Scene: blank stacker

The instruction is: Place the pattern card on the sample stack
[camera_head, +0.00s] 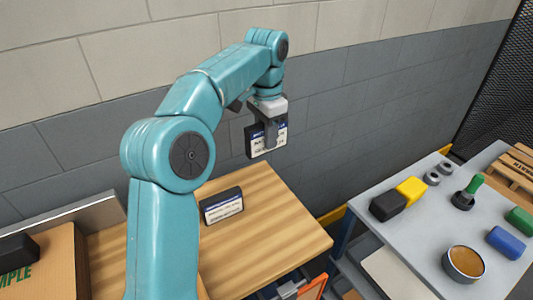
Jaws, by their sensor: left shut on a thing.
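My left gripper (269,136) is shut on a dark card with a white and blue label (255,142). It holds the card upright in the air above the far right part of the wooden table (270,225). The label print is too small to read, so I cannot tell if this is the pattern card. A similar dark labelled block (222,206) stands on the table, lower and to the left, apart from the held card. A cardboard box (45,265) with green letters "MPLE" is at the left edge, partly cut off. My right gripper is not in view.
A dark object (18,248) sits at the box. A grey table (400,225) at right holds black, yellow, blue and green blocks, a green-handled stamp (468,190) and a round tin (463,264). The wooden table's right part is clear. A block wall stands behind.

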